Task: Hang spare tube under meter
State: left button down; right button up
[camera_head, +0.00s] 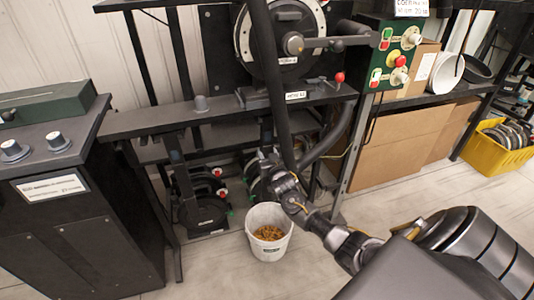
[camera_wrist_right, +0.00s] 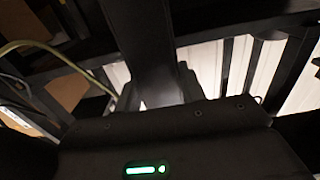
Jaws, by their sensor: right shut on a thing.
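The meter (camera_head: 285,35) is a round dark drum with a pale rim, above the frame's cross beam. A long dark tube (camera_head: 273,75) runs from the top edge of the head view down across the meter's front. My right gripper (camera_head: 270,165) is shut on its lower part, below the beam. In the right wrist view the tube (camera_wrist_right: 145,45) rises between the fingers of the right gripper (camera_wrist_right: 158,92). A curved dark hose (camera_head: 337,135) hangs just right of the tube; I cannot tell whether they join. The meter's underside is partly hidden. My left gripper is not in view.
A white bucket (camera_head: 269,245) with yellowish grains stands on the floor below my right gripper. A dark cabinet (camera_head: 70,215) is at the left. A control box (camera_head: 388,50), cardboard boxes (camera_head: 400,142) and a yellow crate (camera_head: 490,153) are at the right.

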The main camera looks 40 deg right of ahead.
jog(key=o, duration=1.2)
pick_arm(q)
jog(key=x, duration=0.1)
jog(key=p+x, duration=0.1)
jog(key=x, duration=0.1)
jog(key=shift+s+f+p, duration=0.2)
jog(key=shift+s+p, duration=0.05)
jog(key=shift+p, duration=0.15)
pick_arm(e)
jog(key=v, duration=1)
jog(key=shift+s+a, duration=0.2)
jog(key=shift+s, duration=0.15)
